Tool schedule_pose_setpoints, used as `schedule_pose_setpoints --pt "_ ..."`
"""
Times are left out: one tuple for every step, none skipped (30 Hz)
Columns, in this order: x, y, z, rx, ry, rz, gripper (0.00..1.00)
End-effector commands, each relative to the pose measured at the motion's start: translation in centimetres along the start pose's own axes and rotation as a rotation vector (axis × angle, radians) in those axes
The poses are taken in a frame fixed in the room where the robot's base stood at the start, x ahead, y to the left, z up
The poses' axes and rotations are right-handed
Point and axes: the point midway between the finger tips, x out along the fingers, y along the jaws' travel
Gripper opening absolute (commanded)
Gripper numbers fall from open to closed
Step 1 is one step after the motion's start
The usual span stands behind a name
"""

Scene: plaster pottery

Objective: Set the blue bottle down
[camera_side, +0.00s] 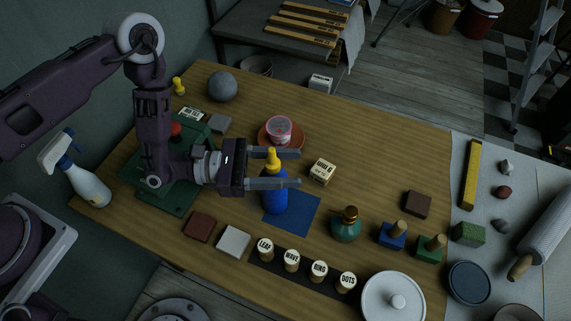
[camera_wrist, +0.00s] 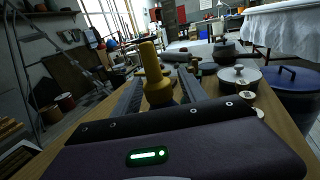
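The blue bottle (camera_side: 273,198) with a yellow nozzle stands upright at the left edge of a flat blue square (camera_side: 296,213) on the wooden table. I cannot tell whether its base touches the surface. My gripper (camera_side: 274,168) reaches in level from the left, its two fingers on either side of the bottle's upper part. The near finger crosses in front of the bottle. In the wrist view the yellow nozzle (camera_wrist: 154,75) rises between the fingers (camera_wrist: 160,92); the gripper body hides the blue part. Whether the fingers press on the bottle is unclear.
A pink-topped tub (camera_side: 279,128) on a brown saucer stands behind the gripper, with a small labelled block (camera_side: 322,171) to the right. A green bottle (camera_side: 346,226) stands right of the blue square. Labelled stamps (camera_side: 291,260) line the front. A spray bottle (camera_side: 78,175) stands left.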

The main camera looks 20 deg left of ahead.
Motion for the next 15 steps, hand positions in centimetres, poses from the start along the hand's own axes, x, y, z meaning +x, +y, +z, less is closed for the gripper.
schedule_pose_setpoints --pt "0.0 0.0 0.0 0.000 0.000 0.000 0.50" --pt "0.0 0.0 0.0 0.000 0.000 0.000 0.50" --pt "0.0 0.0 0.0 0.000 0.000 0.000 0.50" --pt "0.0 0.0 0.0 0.000 0.000 0.000 0.50" --pt "0.0 0.0 0.0 0.000 0.000 0.000 0.50" --pt "0.0 0.0 0.0 0.000 0.000 0.000 0.50" --pt "0.0 0.0 0.0 0.000 0.000 0.000 0.50" --pt "0.0 0.0 0.1 0.000 0.000 0.000 0.50" --pt "0.0 0.0 0.3 0.001 0.000 0.000 0.50" --pt "-0.4 0.1 0.2 0.000 0.001 0.001 0.50" --pt "-0.8 0.1 0.1 0.000 0.002 0.001 0.50" --pt "-1.6 0.1 0.1 -0.002 0.004 0.003 0.50" --pt "-2.3 0.1 0.1 -0.003 0.003 0.003 0.50" --pt "-3.2 0.1 0.1 -0.003 0.004 0.005 0.50" --pt "-4.3 0.1 0.1 -0.004 0.004 0.005 0.50"
